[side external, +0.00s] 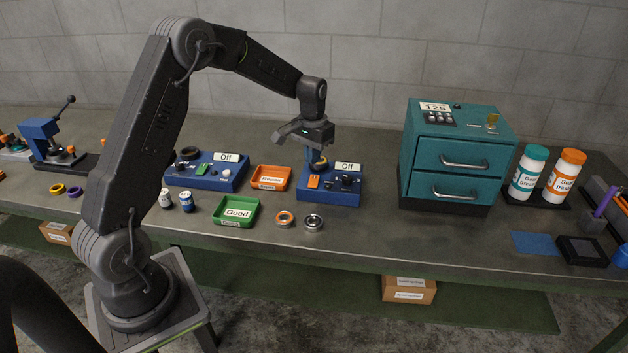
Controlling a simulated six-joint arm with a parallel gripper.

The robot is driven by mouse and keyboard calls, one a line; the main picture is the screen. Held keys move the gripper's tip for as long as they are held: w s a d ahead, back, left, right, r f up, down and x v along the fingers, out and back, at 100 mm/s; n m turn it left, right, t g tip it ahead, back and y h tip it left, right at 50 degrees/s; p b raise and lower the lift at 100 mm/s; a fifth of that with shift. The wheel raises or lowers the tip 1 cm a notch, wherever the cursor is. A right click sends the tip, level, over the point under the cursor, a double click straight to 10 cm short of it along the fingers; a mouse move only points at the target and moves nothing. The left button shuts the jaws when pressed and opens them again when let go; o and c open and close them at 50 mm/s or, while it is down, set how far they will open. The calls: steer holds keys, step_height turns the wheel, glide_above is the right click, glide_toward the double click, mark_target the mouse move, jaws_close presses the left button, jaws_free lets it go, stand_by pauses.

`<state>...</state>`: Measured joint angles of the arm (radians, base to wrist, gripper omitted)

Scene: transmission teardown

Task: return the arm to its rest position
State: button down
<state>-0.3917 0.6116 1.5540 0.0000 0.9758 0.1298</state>
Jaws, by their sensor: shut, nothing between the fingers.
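My gripper (318,157) hangs from my arched arm over the right-hand blue device (345,198), which carries a sign reading "Off" (348,167). Its fingers point down close to an orange-yellow part on that device; I cannot tell whether they touch it. The gripper is shut with nothing held. The finger detail is small and partly dark.
A second blue "Off" device (205,182), an orange tray (270,178) and a green "Good" tray (236,212) stand left of my gripper. Two rings (284,219) (313,222) lie in front. A teal drawer cabinet (455,155) and two bottles (528,172) stand right.

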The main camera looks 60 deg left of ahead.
steer(key=s+d+r+m+t, duration=0.1)
steer(key=s+d+r+t, duration=0.1)
steer(key=s+d+r, duration=0.85)
steer(key=s+d+r+m+t, duration=0.1)
steer(key=s+d, duration=0.3)
steer(key=s, duration=0.4)
steer(key=s+d+r+m+t, duration=0.1)
steer(key=s+d+r, duration=0.3)
steer(key=s, duration=0.4)
steer(key=shift+d+t, duration=0.25)
steer(key=shift+t, duration=0.55)
steer(key=c, duration=1.8)
jaws_free()
